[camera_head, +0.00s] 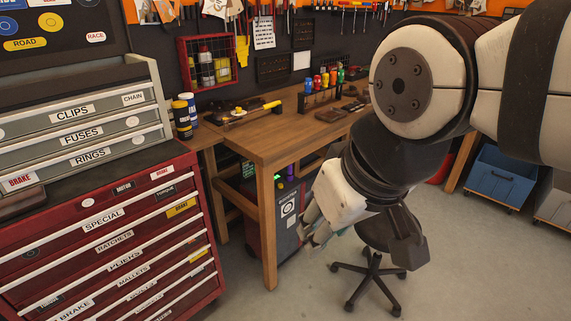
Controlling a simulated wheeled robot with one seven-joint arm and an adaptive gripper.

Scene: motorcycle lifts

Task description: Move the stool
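A black stool (370,277) with a star-shaped base on casters stands on the floor in front of the workbench. Its base legs and column show, but much of its seat is hidden behind my arm and gripper. My gripper (322,226) hangs in front of the stool and overlaps its upper part in the picture. The fingers are partly hidden and seen at an angle, so I cannot tell whether they are open or shut, or whether they touch the stool.
A wooden workbench (262,141) stands behind, with tools on top and a dark cabinet (287,212) below. A red tool chest (105,235) fills the left. Blue (497,177) and grey (553,207) bins stand at right. The floor right of the stool is clear.

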